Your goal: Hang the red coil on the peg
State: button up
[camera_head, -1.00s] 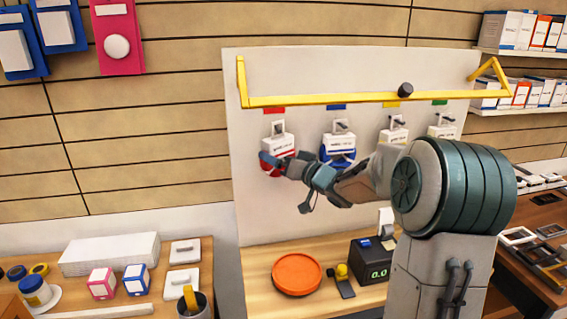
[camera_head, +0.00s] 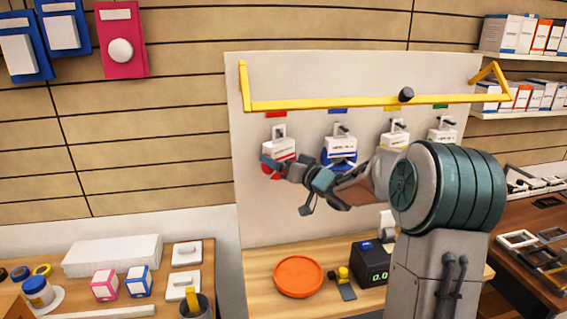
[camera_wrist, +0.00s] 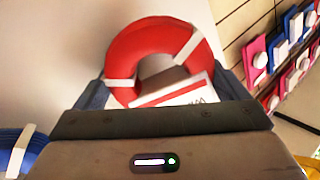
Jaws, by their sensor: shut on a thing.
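The red coil (camera_wrist: 148,45) is a thick ring with white bands and a white label card (camera_head: 279,147). My gripper (camera_head: 272,168) is shut on it, and the wrist view shows the coil upright between the fingers. The card's top tab (camera_head: 279,131) is at the board, below a red marker (camera_head: 275,114), where the peg is mostly hidden. I cannot tell whether the tab is around the peg. A blue coil (camera_head: 340,158) hangs to the right under a blue marker. Two more carded items hang further right, partly behind my arm.
A yellow bar (camera_head: 340,103) crosses the white board (camera_head: 255,215) above the cards. Below are an orange dish (camera_head: 298,277) and a black scale (camera_head: 371,262). A left counter holds boxes (camera_head: 105,283) and a cup (camera_head: 197,306).

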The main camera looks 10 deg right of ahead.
jog(key=o, duration=0.8)
jog(key=shift+f, duration=0.15)
jog(key=shift+o, duration=0.2)
jog(key=shift+d, duration=0.1)
jog(key=s+d+f+m+g+h+b, duration=0.1)
jog(key=s+d+m+h, duration=0.1)
jog(key=s+d+h, duration=0.45)
jog(key=s+d+f+m+g+h+b, duration=0.15)
jog(key=s+h, duration=0.25)
jog(key=s, duration=0.5)
jog(key=s+a+f+g, duration=0.3)
jog(key=s, duration=0.5)
jog(key=s+a+f+n+g+y, duration=0.1)
jog(key=s+a+f+g, duration=0.2)
jog(key=s, duration=0.5)
jog(key=s+a+f+n+g, duration=0.1)
jog(key=s+a+f+g, duration=0.2)
jog(key=s, duration=0.5)
jog(key=shift+s+f+g, duration=0.2)
jog(key=shift+f+g, duration=0.05)
jog(key=shift+g, duration=0.3)
